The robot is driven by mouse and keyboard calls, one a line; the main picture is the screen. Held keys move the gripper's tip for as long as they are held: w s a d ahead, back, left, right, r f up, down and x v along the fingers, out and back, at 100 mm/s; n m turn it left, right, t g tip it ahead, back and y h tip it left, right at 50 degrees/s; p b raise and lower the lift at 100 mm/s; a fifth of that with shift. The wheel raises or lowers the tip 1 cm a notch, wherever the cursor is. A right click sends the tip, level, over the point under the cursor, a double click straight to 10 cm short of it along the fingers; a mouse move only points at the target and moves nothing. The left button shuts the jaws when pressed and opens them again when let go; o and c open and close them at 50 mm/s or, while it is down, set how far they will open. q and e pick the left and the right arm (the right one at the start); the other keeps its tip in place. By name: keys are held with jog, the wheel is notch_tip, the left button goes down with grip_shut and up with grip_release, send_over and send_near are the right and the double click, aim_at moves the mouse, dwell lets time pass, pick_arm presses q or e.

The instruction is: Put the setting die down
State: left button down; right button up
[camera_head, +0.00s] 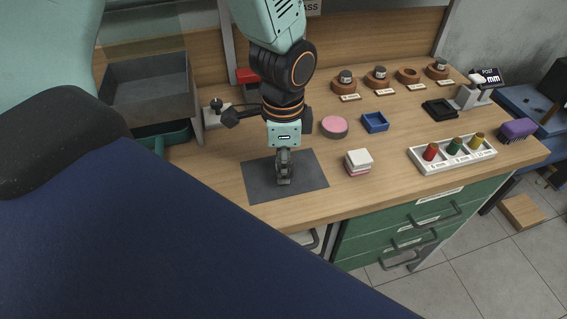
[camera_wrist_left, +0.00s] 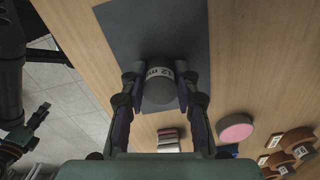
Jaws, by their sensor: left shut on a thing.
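My left gripper (camera_head: 285,178) points straight down over the dark grey mat (camera_head: 312,187) on the wooden bench. It is shut on the setting die (camera_wrist_left: 158,92), a dark grey round piece with a white band marked 12 mm, which sits between both fingers in the left wrist view. The die is low over the mat; I cannot tell whether it touches. The mat also shows in the left wrist view (camera_wrist_left: 185,28). A dark jointed part, seemingly my right gripper (camera_wrist_left: 28,128), shows at the left edge of the left wrist view, its jaws unclear.
Behind stand wooden holders with dies and one empty wooden ring (camera_head: 408,74). A pink disc (camera_head: 334,125), a blue tray (camera_head: 375,122) and a stack of pads (camera_head: 358,161) lie right of the mat. A white rack (camera_head: 430,161) holds coloured pieces. The bench's front edge is close.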

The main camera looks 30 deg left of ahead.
pick_arm(q)
jog(key=shift+w+a+f, duration=0.1)
jog(key=shift+w+a, duration=0.15)
jog(key=shift+a, duration=0.05)
jog(key=c, duration=1.5)
grip_release()
jog(key=shift+w+a+f, duration=0.1)
jog(key=shift+a, duration=0.1)
jog(key=o, duration=0.5)
jog(key=shift+s+d+r, duration=0.25)
jog(key=shift+s+d, duration=0.05)
jog(key=shift+d, duration=0.15)
jog(key=shift+w+a+f, duration=0.15)
jog(key=shift+w+a, duration=0.05)
jog(key=shift+a, duration=0.1)
notch_tip(320, 180, up, 11)
jog(key=p, duration=0.3)
jog(key=shift+s+d+r, duration=0.1)
jog(key=shift+d+r, duration=0.05)
jog(key=shift+r, duration=0.45)
pick_arm(e)
notch_tip(320, 180, up, 3)
jog(key=shift+w+a+r, duration=0.1)
jog(key=shift+a+r, duration=0.05)
jog(key=shift+r, duration=0.05)
pick_arm(q)
jog(key=shift+f, duration=0.1)
pick_arm(e)
jog(key=shift+a, duration=0.1)
